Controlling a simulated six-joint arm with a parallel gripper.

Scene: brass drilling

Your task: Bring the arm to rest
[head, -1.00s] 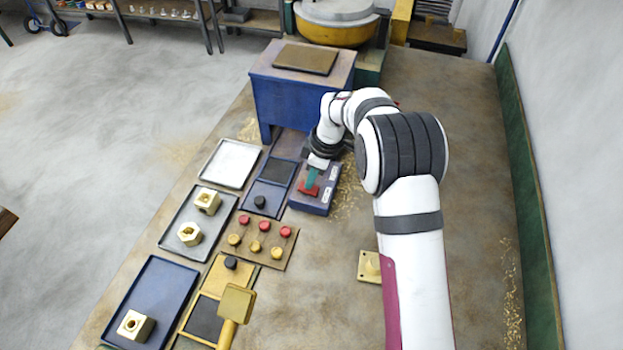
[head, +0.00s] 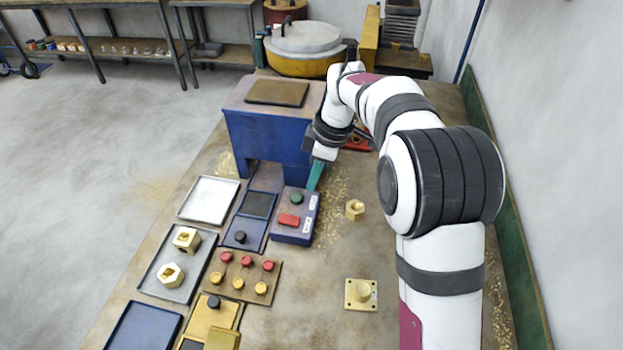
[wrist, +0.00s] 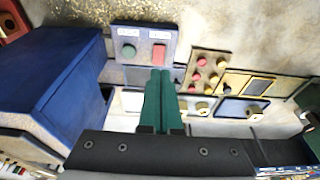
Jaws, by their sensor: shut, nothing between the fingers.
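My gripper (head: 316,176) is shut and empty, its green fingers pressed together just above and behind the control box. In the wrist view the closed fingers (wrist: 161,100) point toward the same box. My arm reaches from the right side over the bench. The control box (head: 295,216) has a green round button (head: 296,198) and a red rectangular button (head: 289,220). Both buttons also show in the wrist view, green (wrist: 128,50) and red (wrist: 158,52). The fingers appear apart from the box.
The blue machine housing (head: 268,130) stands left of my gripper. A brass hex piece (head: 355,209) and a square flanged piece (head: 361,294) lie on the bench. A grey tray (head: 160,287) holds two brass parts. A peg board (head: 265,300) has red and yellow knobs. Bench between box and arm is mostly clear.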

